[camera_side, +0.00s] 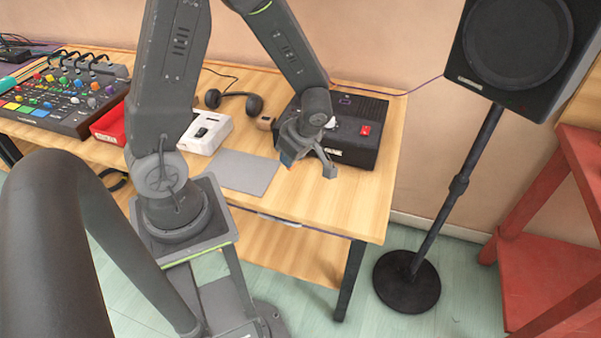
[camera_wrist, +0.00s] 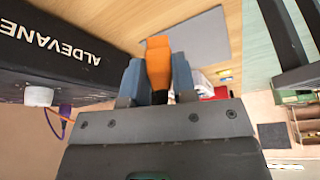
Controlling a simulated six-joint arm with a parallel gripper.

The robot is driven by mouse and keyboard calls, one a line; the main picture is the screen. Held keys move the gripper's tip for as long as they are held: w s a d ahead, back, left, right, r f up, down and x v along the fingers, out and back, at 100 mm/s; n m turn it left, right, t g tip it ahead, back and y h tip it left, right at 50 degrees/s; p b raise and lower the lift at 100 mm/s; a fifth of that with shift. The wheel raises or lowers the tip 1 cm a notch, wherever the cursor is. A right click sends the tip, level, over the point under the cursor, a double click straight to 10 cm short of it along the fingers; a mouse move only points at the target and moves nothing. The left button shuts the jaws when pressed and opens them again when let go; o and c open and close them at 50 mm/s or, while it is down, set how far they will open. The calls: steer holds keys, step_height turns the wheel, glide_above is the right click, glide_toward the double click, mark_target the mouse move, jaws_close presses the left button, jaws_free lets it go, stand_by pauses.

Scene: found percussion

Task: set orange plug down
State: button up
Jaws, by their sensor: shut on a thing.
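The orange plug (camera_wrist: 158,55) sits between the two blue-grey fingers of my gripper (camera_wrist: 158,78) in the wrist view. The fingers are shut on its sides, and its far end sticks out past them. In the side view, my gripper (camera_side: 288,157) hangs over the table beside the front left of the black box. I cannot make out the plug there. A flat grey mat (camera_side: 243,172) lies on the table to the left of my gripper; it also shows in the wrist view (camera_wrist: 203,40).
The black box (camera_side: 352,152) with a red switch stands close to my gripper's right. Bare wood shows in front of the black box, near the table's right edge.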

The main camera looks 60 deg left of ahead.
steer(key=shift+w+d+f, duration=0.85)
steer(key=shift+d, duration=0.15)
steer(key=shift+f, duration=1.95)
steer(key=o, duration=0.9)
steer(key=shift+f, duration=0.15)
